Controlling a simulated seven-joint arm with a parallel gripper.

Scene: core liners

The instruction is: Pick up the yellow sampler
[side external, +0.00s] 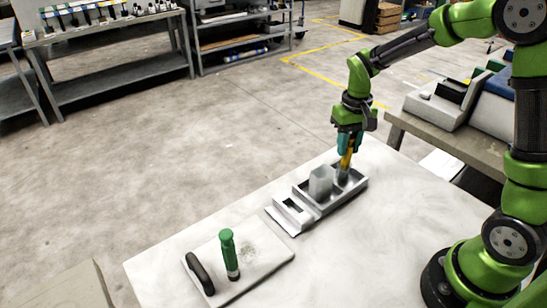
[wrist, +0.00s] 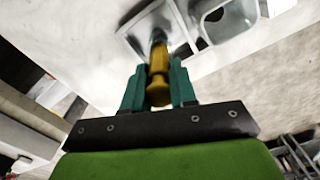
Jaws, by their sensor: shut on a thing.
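The yellow sampler (side external: 347,160) stands nearly upright, slightly tilted, over the far-right compartment of a grey tray (side external: 326,207). Its lower end is grey; I cannot tell whether it touches the compartment floor. My gripper (side external: 346,143) is above the tray, shut on the upper part of the sampler. In the wrist view the sampler (wrist: 158,84) sits between my two teal fingers (wrist: 158,92), its dark end toward the tray (wrist: 135,34).
A pale block-like piece (side external: 320,183) stands in the tray's middle compartment, close left of the sampler. A black handle (side external: 200,273) is on the board's left side. The table (side external: 370,240) is clear right of the tray. A side bench with equipment (side external: 450,105) stands behind.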

